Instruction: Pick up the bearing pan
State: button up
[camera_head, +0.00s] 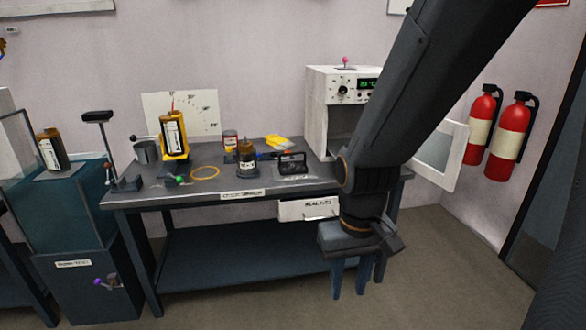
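My gripper (349,288) hangs pointing down in front of the workbench's right part, over the floor in the picture. Its fingers are apart with nothing seen between them. I cannot tell for sure which thing is the bearing pan. A grey round pan-like vessel (147,153) with a side handle stands at the bench's back left, far left of my gripper. A small dark tilted frame or tray (292,163) sits at the bench's right, above and left of my gripper in the picture. No bearings can be made out.
The workbench (230,191) also holds a yellow-framed bottle (174,136), a dark bottle (246,157) and a yellow ring (205,172). A white oven-like box (330,105) stands at right with its door (442,155) open. A teal tank (65,215) stands left. Floor in front is clear.

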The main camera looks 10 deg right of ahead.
aim_at(280, 164)
jog(key=z, duration=0.05)
jog(key=i, duration=2.25)
jog(key=u, duration=0.05)
